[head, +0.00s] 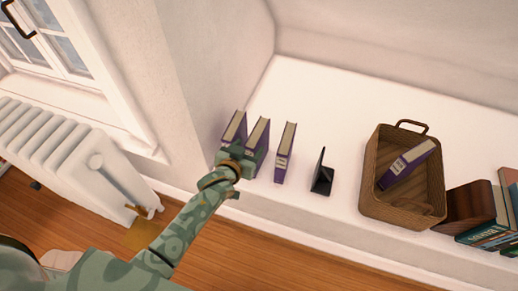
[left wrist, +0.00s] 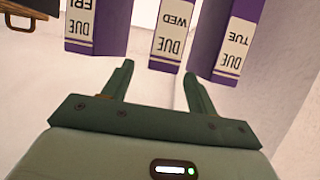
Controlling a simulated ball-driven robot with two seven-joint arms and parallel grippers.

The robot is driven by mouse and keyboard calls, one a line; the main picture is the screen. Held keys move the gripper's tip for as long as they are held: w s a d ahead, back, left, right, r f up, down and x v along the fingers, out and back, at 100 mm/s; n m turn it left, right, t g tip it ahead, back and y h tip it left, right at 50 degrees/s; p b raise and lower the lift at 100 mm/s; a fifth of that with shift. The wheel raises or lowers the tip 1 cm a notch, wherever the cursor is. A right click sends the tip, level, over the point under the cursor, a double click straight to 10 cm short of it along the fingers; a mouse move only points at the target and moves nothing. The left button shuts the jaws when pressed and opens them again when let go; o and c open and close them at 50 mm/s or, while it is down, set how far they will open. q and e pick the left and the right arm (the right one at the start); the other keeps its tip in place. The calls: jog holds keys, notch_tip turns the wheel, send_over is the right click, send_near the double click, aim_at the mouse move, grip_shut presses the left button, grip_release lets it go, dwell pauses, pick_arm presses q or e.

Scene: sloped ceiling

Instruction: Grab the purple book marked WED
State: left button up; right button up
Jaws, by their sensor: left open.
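The purple book marked WED (left wrist: 173,35) stands in the middle of three purple books in the left wrist view, its spine label reading upside down. In the head view it is the middle book (head: 260,135) on the white ledge, its lower part hidden by my gripper. My left gripper (left wrist: 158,78) is open and empty, its fingers pointing at the WED spine, with one finger toward each side. The fingers do not enclose the book. In the head view the left gripper (head: 236,158) is in front of the books. My right gripper is not in view.
Purple books marked TUE (left wrist: 235,40) and FRI (left wrist: 95,28) flank the WED book with narrow gaps. A black bookend (head: 322,178) stands right of them. A wicker basket (head: 376,205) holds another purple book (head: 407,165). More books (head: 485,235) stand far right. A wall is left.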

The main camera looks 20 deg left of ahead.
aim_at(255, 139)
pick_arm(q)
jog(key=shift+x, duration=0.8)
jog(key=b+x, duration=0.3)
jog(key=x, duration=0.2)
jog(key=shift+s+a+f+b, duration=0.1)
jog(key=shift+s+f+b, duration=0.15)
jog(key=shift+b, duration=0.1)
jog(key=shift+w+r, duration=0.1)
jog(key=shift+w, duration=0.1)
jog(key=shift+r, duration=0.2)
grip_shut()
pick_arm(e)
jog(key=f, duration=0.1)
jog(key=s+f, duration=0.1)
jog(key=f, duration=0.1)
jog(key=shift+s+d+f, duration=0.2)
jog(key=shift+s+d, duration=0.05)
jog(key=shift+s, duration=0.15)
